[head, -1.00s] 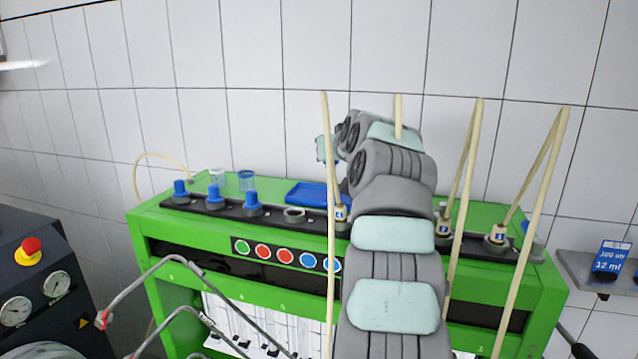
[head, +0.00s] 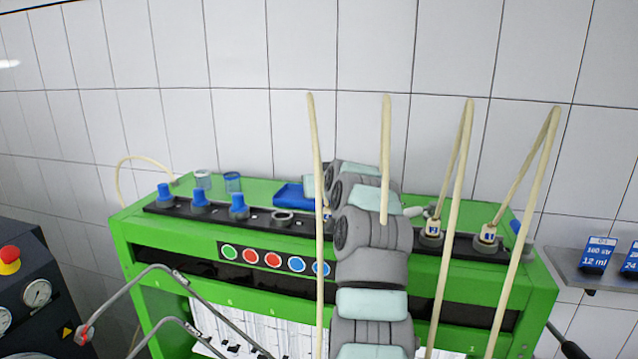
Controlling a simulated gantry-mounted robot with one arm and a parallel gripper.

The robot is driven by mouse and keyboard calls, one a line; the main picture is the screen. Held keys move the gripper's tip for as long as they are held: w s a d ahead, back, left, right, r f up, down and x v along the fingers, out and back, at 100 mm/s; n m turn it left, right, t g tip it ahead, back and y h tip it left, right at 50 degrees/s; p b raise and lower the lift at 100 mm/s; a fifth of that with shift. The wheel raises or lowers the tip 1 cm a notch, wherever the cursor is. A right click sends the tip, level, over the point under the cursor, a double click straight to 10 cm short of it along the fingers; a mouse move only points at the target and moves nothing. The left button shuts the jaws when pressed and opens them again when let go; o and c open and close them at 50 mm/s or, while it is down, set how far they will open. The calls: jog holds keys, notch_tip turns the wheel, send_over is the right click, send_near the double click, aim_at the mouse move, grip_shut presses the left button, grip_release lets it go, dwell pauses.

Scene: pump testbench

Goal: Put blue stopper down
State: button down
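Three blue stoppers, left (head: 165,194), middle (head: 199,199) and right (head: 238,207), stand upright in the black rail (head: 262,222) on the left of the green bench. Another blue piece (head: 521,236) shows at the rail's right end, partly hidden by a hose. A blue tray (head: 292,196) lies on the bench top behind the rail, its right part hidden by my arm. My arm reaches over the bench centre. My gripper is hidden behind the arm links, so I cannot see whether it holds a stopper.
Beige hoses (head: 316,200) rise in front of and beside my arm; connectors (head: 488,233) sit in the rail at right. Two small glasses (head: 233,182) stand behind the left stoppers. An empty-looking rail socket (head: 283,217) lies left of my arm. Grey bent pipes (head: 120,302) stand in front.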

jog(key=shift+f, duration=0.15)
jog(key=shift+f, duration=0.15)
jog(key=c, duration=1.2)
grip_release()
jog(key=shift+c, duration=0.2)
jog(key=shift+r, duration=0.2)
jog(key=b+v, duration=0.4)
jog(key=v, duration=0.8)
